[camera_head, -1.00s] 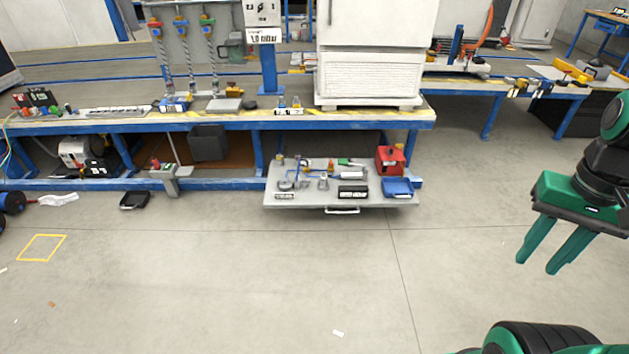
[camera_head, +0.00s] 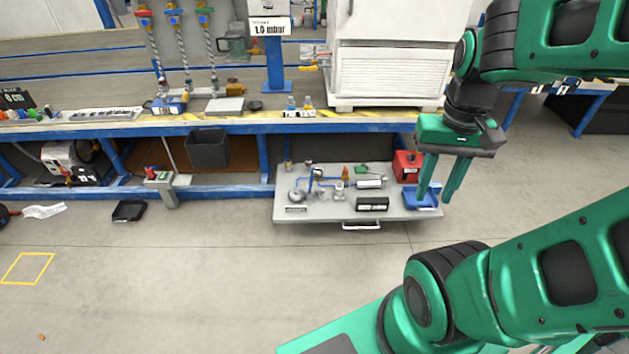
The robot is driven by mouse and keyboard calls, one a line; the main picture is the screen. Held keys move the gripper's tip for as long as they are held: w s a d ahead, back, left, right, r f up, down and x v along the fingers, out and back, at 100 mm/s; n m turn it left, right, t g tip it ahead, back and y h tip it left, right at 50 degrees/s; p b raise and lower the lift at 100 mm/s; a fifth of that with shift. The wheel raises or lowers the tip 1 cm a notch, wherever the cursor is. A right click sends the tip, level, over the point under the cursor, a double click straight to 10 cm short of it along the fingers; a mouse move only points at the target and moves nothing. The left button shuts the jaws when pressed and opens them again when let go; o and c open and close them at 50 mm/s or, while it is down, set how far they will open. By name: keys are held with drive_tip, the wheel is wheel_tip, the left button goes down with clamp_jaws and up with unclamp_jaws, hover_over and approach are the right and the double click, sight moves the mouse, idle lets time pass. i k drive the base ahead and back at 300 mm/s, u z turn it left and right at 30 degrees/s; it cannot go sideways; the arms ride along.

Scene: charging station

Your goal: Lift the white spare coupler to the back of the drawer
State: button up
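The open drawer (camera_head: 332,213) juts out below the workbench, with small parts spread over it. A small whitish cylindrical piece (camera_head: 369,184) lies in its right half, behind a black labelled block; it may be the white spare coupler, but it is too small to tell. My gripper (camera_head: 434,199) points down with its two green fingers apart and nothing between them. In the picture it overlaps the drawer's right end, in front of the blue tray; its height above it cannot be told.
A red box (camera_head: 406,166) and a blue tray (camera_head: 420,197) stand at the drawer's right end. The black block (camera_head: 372,204) sits near the front edge. The bench top (camera_head: 230,121) overhangs the drawer's back.

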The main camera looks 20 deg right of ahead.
sight(339, 186)
drive_tip(key=z, duration=0.15)
drive_tip(key=i, duration=1.2)
drive_tip(key=z, duration=0.85)
drive_tip(key=i, duration=0.6)
drive_tip(key=z, duration=0.3)
